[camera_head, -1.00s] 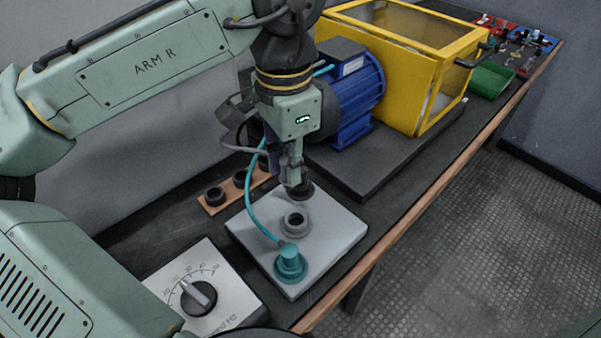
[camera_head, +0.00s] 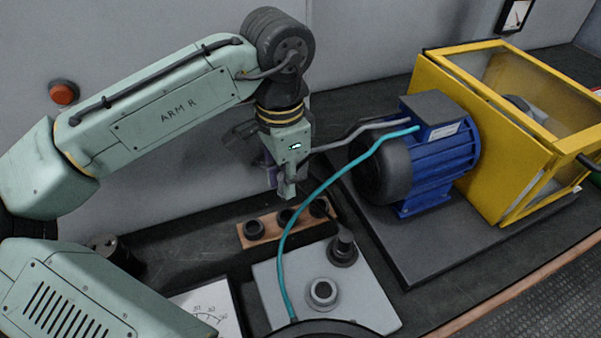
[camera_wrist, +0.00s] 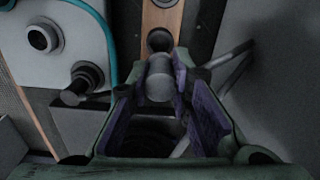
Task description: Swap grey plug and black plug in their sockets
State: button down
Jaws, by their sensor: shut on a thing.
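My gripper (camera_head: 287,190) is shut on the grey plug (camera_wrist: 160,80), a short grey cylinder between the purple finger pads in the wrist view. It is above the wooden strip (camera_head: 268,238), near the middle of its dark round holders. A grey cable (camera_head: 350,137) runs from the motor toward the gripper. The black plug (camera_head: 343,248) stands upright in the far right socket of the grey plate (camera_head: 275,280); it also shows in the wrist view (camera_wrist: 85,77). The grey ring socket (camera_head: 322,292) beside it is empty. The gripper hides part of the plug it holds.
A teal cable (camera_head: 310,203) arches in front of the blue motor (camera_head: 430,150). A yellow guard box (camera_head: 500,140) stands right of the motor. A dial box (camera_head: 205,305) is at lower left and a dark cylinder (camera_head: 115,252) near the wall. The teal plug is out of the head view.

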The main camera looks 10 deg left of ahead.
jog(key=shift+f+b, duration=2.5)
jog(key=shift+f, duration=0.1)
jog(key=shift+r+p, duration=0.15)
jog(key=shift+p, duration=0.25)
jog(key=shift+f+b, duration=0.7)
jog(key=shift+f, duration=0.7)
jog(key=c, duration=1.4)
grip_release()
jog(key=shift+r, duration=0.1)
